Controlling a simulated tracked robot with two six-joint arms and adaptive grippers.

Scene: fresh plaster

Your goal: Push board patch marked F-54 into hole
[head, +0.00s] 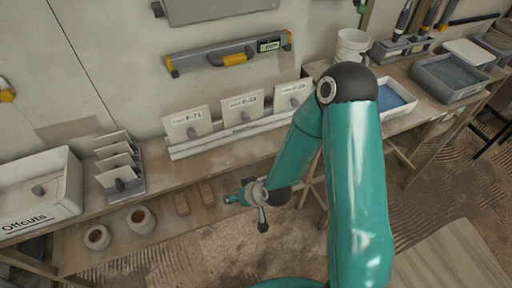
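Three white board patches with dark knobs stand in a slotted grey rack (215,142) on the bench. The left one (184,120) appears to read F-71. The labels on the middle patch (235,105) and right patch (283,93) are too small to read surely, so I cannot tell which is F-54. I cannot make out a hole in the wall. My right arm rises from the lower right and bends down to the bench's front edge. Its gripper (262,220) is small and dark there, away from the patches; its fingers are unclear. My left gripper is not in view.
On the left are an Offcuts box (62,208), a stepped holder with small plates (122,182) and two round pots (140,219). A spirit level (215,60) is on the wall. A white bucket (351,44) and grey trays (449,80) stand right. My arm hides part of the bench.

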